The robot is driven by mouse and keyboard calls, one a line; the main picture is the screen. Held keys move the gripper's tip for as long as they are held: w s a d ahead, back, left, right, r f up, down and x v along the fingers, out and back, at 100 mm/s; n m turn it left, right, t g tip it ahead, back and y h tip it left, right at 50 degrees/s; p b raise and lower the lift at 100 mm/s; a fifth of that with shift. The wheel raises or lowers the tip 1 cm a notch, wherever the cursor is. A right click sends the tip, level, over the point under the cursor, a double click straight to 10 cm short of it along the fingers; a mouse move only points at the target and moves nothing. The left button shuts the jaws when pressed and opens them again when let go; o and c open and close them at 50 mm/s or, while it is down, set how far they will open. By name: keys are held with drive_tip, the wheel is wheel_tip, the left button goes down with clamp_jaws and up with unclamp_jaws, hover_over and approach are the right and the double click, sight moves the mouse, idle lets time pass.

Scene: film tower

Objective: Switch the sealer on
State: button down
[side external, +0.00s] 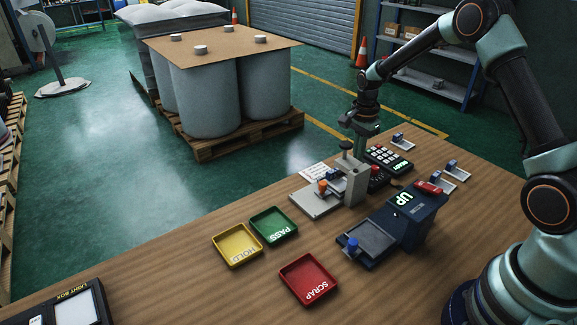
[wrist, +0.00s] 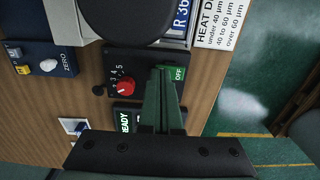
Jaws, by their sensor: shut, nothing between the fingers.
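The sealer's black control box (wrist: 116,64) shows in the wrist view, with a red dial (wrist: 125,85) numbered around its edge. A green switch marked OFF (wrist: 179,73) sits to the dial's right, partly hidden by my fingers. My gripper (wrist: 165,70) is shut and empty, its green fingertips in front of the switch; I cannot tell whether they touch it. In the side view the sealer (side external: 352,184) stands as a grey press with an orange part, and my gripper (side external: 371,132) is just behind and above it. The switch is hidden there.
A keypad box reading READY (side external: 388,160) stands beside the sealer. A blue gauge reading UP (side external: 408,215) is in front. Yellow (side external: 237,262), green (side external: 287,233) and red (side external: 332,288) trays lie on the table. A HEAT DIAL card (wrist: 222,22) lies near the sealer.

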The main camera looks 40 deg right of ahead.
drive_tip(key=shift+s+f, duration=0.1)
drive_tip(key=shift+f, duration=0.3)
drive_tip(key=shift+w+r, duration=0.3)
drive_tip(key=shift+w, duration=0.55)
drive_tip(key=shift+r, duration=0.1)
wheel_tip(320, 180, up, 14)
idle(0.5)
drive_tip(key=shift+a, duration=0.1)
